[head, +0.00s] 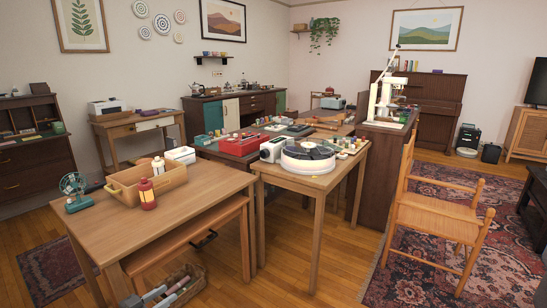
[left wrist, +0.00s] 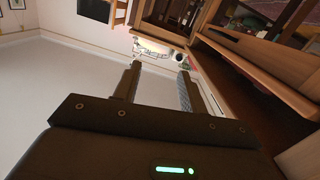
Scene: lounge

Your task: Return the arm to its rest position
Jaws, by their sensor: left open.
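My left gripper (left wrist: 160,72) fills the lower part of the left wrist view. Its two dark fingers stand apart with nothing between them. A green light shows on its dark body. Wooden furniture (left wrist: 265,65) lies to the right of the fingers in that view, and a pale wall is on the left. I see no contact between the fingers and any object. In the head view I cannot make out the gripper's outline clearly. My right gripper does not show in either view.
A wooden table (head: 185,217) bears a wooden crate (head: 122,190), a red lantern (head: 147,194) and a teal fan (head: 75,188). A turntable (head: 307,155) stands on the adjoining table. A basket (head: 190,291) sits low in front. A wooden chair (head: 435,215) stands right, on a patterned rug.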

